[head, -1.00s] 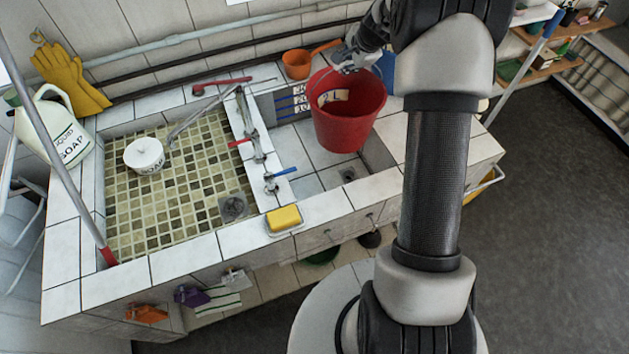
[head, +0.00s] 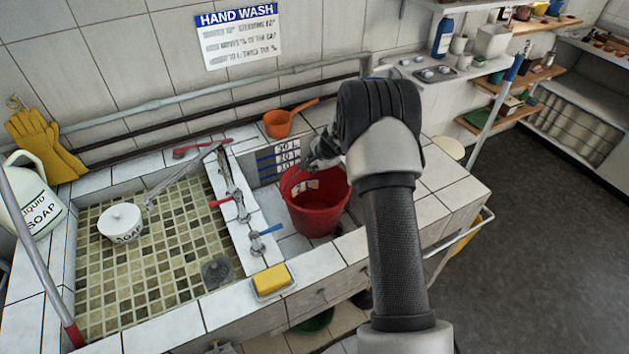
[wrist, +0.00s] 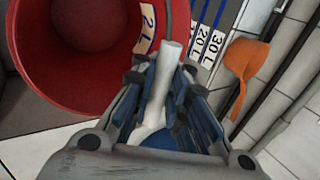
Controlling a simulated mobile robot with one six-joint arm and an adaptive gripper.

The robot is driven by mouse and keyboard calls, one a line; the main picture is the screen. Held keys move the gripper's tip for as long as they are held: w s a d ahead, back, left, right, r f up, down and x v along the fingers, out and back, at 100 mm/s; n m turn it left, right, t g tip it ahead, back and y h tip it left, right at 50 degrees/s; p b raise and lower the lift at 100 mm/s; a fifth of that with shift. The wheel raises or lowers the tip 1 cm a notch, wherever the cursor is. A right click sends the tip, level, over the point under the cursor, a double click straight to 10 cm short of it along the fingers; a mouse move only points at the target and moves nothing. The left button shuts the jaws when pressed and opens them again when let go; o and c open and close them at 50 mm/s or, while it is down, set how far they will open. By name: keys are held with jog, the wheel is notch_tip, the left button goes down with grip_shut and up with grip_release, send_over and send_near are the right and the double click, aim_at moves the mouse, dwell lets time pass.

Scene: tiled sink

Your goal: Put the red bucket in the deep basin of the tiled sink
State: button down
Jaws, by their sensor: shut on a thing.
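The red bucket (head: 318,214) is upright, low within the deep basin (head: 258,170) of the tiled sink. Its lower part is inside the basin walls; I cannot tell whether its base touches the floor. My gripper (head: 322,152) is above the bucket's rim at the back, partly hidden by my arm. In the wrist view, my gripper (wrist: 165,85) is shut on the pale handle grip of the bucket (wrist: 95,92). The bucket's open mouth and its "2 L" label show there.
The shallow mosaic basin (head: 150,250) with a white soap pot (head: 120,224) is to the left. Taps with red (head: 220,202) and blue (head: 266,231) levers stand on the divider. An orange scoop (head: 280,122) lies behind the deep basin. A yellow sponge (head: 270,281) is in front.

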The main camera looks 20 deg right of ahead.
jog(key=shift+f+b, duration=1)
jog(key=shift+f, duration=1.35)
jog(key=shift+f, duration=0.2)
jog(key=c, duration=1.6)
grip_release()
jog(key=shift+o, duration=0.2)
